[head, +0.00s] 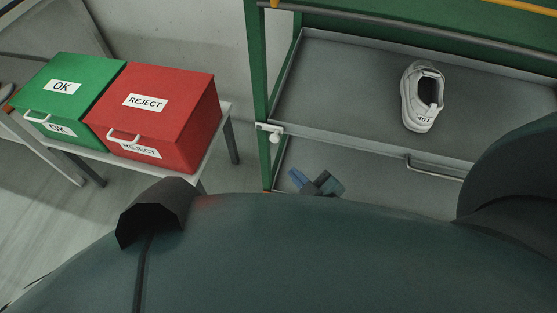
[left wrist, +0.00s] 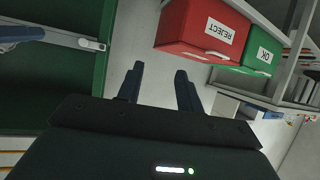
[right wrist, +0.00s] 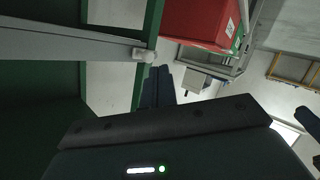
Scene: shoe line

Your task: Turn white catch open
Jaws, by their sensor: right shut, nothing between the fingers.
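The white catch (head: 274,137) is on the green post at the left front corner of the grey shelf tray. It also shows in the left wrist view (left wrist: 93,44) and in the right wrist view (right wrist: 144,54). I cannot tell clearly which way it is turned. My right gripper (head: 296,176) is below and a little right of the catch in the head view. In the right wrist view its fingers (right wrist: 158,82) are together, empty, just below the catch and apart from it. My left gripper (left wrist: 160,75) is open and empty, right of the catch in its own view.
A white shoe (head: 422,97) stands on the upper grey tray (head: 345,85), which has a front handle (head: 435,170). A red REJECT box (head: 190,110) and a green OK box (head: 60,95) stand on a side table left of the rack. Floor shows between them.

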